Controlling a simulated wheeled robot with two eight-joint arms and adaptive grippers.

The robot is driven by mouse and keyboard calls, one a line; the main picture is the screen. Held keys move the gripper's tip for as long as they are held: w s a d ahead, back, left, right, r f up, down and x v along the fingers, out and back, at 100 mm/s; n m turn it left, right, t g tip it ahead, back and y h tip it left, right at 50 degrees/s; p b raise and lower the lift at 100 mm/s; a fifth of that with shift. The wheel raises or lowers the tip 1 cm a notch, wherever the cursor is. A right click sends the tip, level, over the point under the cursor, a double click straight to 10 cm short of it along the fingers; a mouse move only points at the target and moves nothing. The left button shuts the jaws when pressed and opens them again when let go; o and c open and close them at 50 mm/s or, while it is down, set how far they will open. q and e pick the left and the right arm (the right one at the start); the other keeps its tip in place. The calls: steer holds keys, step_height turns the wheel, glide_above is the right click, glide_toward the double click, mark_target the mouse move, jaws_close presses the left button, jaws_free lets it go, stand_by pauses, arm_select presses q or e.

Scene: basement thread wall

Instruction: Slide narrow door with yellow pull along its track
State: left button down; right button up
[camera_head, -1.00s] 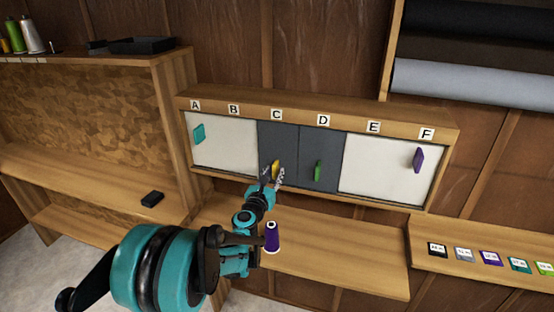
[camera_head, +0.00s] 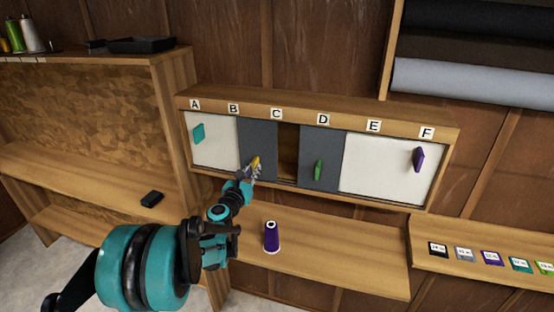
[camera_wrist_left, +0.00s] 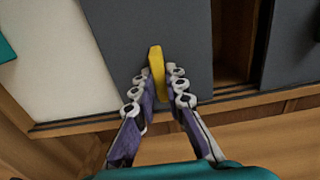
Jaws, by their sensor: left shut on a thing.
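The narrow grey door (camera_head: 257,140) with the yellow pull (camera_head: 255,163) stands under letter B, partly in front of the white door (camera_head: 215,150). An open gap (camera_head: 288,152) with a wooden inside shows to its right, under C. My left gripper (camera_head: 254,171) is shut on the yellow pull. In the left wrist view the fingers sit on both sides of the yellow pull (camera_wrist_left: 157,62), against the grey door (camera_wrist_left: 185,45). My right gripper is not in view.
A second grey door (camera_head: 322,150) with a green pull (camera_head: 318,171) is right of the gap. A white door (camera_head: 382,165) with a purple pull (camera_head: 419,160) is farther right. A purple thread cone (camera_head: 271,238) stands on the shelf below. A teal pull (camera_head: 199,133) is at left.

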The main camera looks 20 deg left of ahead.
arm_select(q)
steer(key=a, duration=0.7)
steer(key=shift+a, duration=0.2)
steer(key=c, duration=1.6)
jaws_free()
steer(key=s+b, duration=0.1)
steer(key=s, duration=0.6)
